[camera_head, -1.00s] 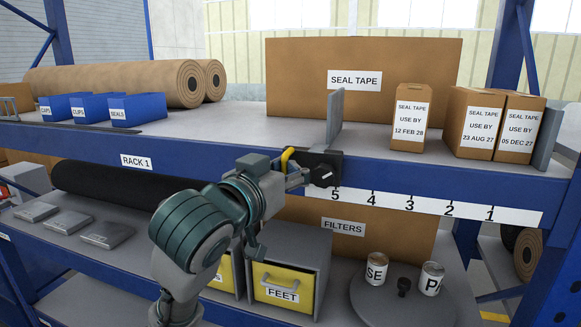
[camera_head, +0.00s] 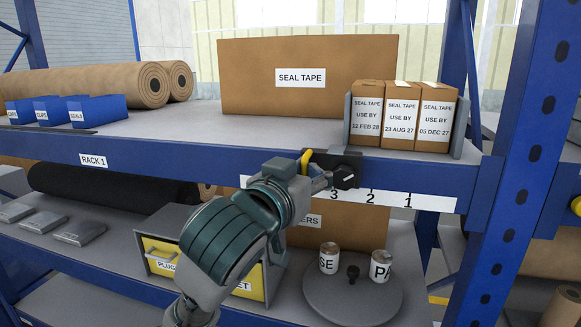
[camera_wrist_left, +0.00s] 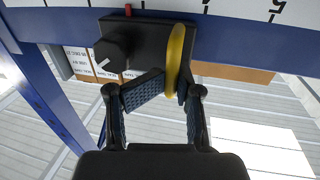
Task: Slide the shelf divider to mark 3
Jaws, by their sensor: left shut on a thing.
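The shelf divider is an upright grey plate (camera_head: 347,118) on the upper shelf, touching or nearly touching the left seal tape carton. Its black carriage (camera_head: 330,160) sits on the blue front beam, with a dark knob (camera_head: 344,177) and a yellow handle (camera_head: 306,161). The carriage is just above the 3 on the white number strip (camera_head: 388,198). In the left wrist view, a red pointer (camera_wrist_left: 128,10) shows on the carriage. My left gripper (camera_head: 312,176) is shut on the yellow handle, which also shows between its fingers in the left wrist view (camera_wrist_left: 176,60). My right gripper is not in view.
Three small cartons (camera_head: 401,115) stand close together between the divider and a fixed grey end plate (camera_head: 461,128). A large seal tape box (camera_head: 300,100) stands behind. A blue rack post (camera_head: 520,180) is at right. Shelf space left of the divider is clear.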

